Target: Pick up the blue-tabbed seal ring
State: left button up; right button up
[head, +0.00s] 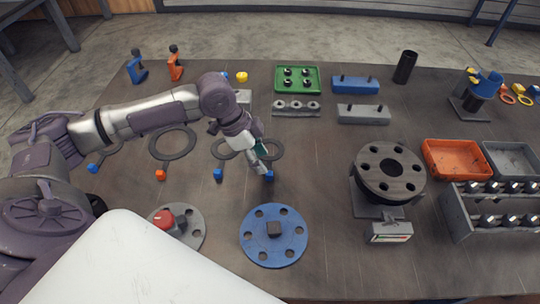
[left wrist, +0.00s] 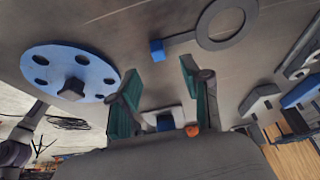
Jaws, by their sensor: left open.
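Several dark seal rings lie flat on the table in the head view, most with blue tabs. The rightmost blue-tabbed seal ring (head: 277,149) is partly hidden by my left gripper (head: 262,164), which is over its left side. Its blue tab (head: 269,176) shows just below the fingertips. In the left wrist view a blue-tabbed ring (left wrist: 246,24) lies beyond the fingers, its tab (left wrist: 157,50) above the gap. My left gripper (left wrist: 158,92) is open, teal pads apart, with no ring clearly held. Another blue-tabbed ring (head: 215,148) lies left of it. My right gripper is out of view.
A blue flange (head: 273,252) lies below the rings, and a grey flange with a red knob (head: 190,240) left of it. An orange-tabbed ring (head: 153,147) lies further left. A dark flange on a stand (head: 390,173) rises to the right. Bare table lies between.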

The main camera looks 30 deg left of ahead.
aim_at(269, 173)
pick_arm(q)
jog(key=shift+p+x, duration=0.45)
jog(key=shift+x, duration=2.5)
jog(key=shift+s+a, duration=0.1)
grip_shut()
